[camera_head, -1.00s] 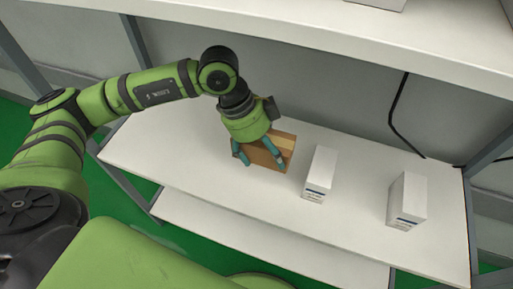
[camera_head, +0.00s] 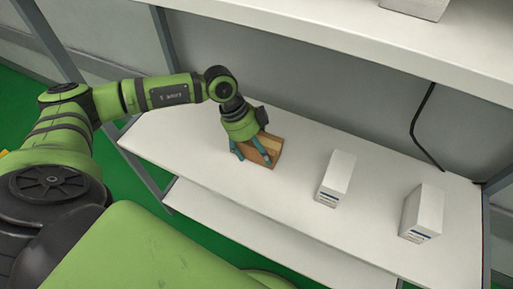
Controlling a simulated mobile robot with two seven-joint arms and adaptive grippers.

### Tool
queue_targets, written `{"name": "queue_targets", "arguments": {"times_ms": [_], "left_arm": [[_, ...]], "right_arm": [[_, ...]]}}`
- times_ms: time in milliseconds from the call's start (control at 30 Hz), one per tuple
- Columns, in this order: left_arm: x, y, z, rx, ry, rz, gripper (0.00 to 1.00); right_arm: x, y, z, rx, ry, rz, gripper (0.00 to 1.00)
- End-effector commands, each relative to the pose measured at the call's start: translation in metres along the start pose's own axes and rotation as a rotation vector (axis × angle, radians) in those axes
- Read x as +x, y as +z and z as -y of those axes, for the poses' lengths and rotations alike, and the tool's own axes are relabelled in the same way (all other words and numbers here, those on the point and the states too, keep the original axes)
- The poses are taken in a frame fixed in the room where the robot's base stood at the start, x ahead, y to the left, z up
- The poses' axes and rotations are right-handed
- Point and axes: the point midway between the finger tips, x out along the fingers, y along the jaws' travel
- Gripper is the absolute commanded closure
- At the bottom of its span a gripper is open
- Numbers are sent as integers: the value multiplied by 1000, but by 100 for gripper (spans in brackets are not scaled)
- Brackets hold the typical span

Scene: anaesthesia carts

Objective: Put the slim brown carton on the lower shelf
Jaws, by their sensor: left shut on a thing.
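The slim brown carton (camera_head: 271,147) is at a white shelf board (camera_head: 190,139), left of two white boxes. My left gripper (camera_head: 250,158) is shut on the brown carton, with a teal finger on its near side. The carton is at or very near the board's surface; I cannot tell if it touches. Part of the carton is hidden behind the gripper. My right gripper is not in view.
Two white boxes (camera_head: 336,178) (camera_head: 423,212) stand on the same board to the right. A higher shelf (camera_head: 370,50) hangs above, and a lower board (camera_head: 230,219) shows below. A black cable (camera_head: 417,122) runs along the back wall. The board left of the carton is bare.

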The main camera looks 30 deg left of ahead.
Motion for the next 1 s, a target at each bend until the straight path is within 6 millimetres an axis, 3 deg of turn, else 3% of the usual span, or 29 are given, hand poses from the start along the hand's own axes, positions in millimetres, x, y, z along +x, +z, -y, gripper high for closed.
{"name": "queue_targets", "arguments": {"times_ms": [600, 633, 667, 1000], "left_arm": [[10, 4, 0, -1, -2, 0, 55], [10, 4, 0, -1, -1, 1, 6], [10, 4, 0, -1, -1, 1, 0], [10, 4, 0, -1, -1, 1, 0]], "right_arm": [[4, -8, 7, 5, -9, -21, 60], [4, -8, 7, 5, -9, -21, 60], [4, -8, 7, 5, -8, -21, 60], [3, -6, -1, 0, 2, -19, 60]]}}
